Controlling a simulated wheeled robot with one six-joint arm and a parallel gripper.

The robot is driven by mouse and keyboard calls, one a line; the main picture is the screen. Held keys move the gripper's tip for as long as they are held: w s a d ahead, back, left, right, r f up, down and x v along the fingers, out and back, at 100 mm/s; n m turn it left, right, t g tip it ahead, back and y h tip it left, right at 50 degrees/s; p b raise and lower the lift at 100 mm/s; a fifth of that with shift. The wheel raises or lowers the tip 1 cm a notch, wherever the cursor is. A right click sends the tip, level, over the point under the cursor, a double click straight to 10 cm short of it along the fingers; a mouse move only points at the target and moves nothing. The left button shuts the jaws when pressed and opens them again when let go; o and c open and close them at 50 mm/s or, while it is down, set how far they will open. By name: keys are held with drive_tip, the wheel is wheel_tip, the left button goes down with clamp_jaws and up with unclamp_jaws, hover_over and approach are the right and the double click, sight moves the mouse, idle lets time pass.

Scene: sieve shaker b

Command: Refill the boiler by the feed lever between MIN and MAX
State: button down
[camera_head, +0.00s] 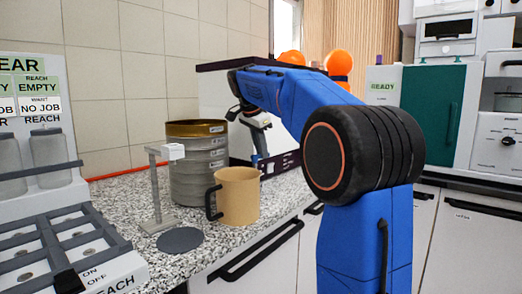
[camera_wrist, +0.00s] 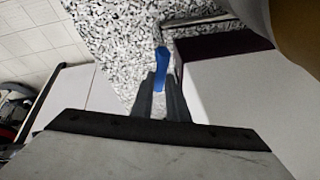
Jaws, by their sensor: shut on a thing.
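My gripper (camera_head: 258,148) points down behind the mug, at the end of my blue arm. In the wrist view its two dark fingers (camera_wrist: 161,82) are closed around a slim blue handle (camera_wrist: 161,58), which looks like the feed lever. The handle's blue tip sticks out past the fingers, and a small blue piece shows by the gripper in the head view (camera_head: 255,161). A dark panel with small pale markings (camera_head: 282,164) is just right of the gripper. No water level or MIN and MAX marks can be read; my arm hides much of that area.
A tan mug (camera_head: 239,196) and a stack of metal sieves (camera_head: 195,170) stand on the speckled counter in front of the gripper. A small grey stand (camera_head: 157,190) and a dark round disc (camera_head: 180,240) are nearer. A rack with jars (camera_head: 48,148) is at left.

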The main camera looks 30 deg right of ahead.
drive_tip(key=c, duration=1.7)
unclamp_jaws()
drive_tip(key=shift+r, duration=0.1)
drive_tip(key=v, duration=1.7)
drive_tip(key=shift+a+r, duration=0.1)
drive_tip(key=shift+a, duration=0.05)
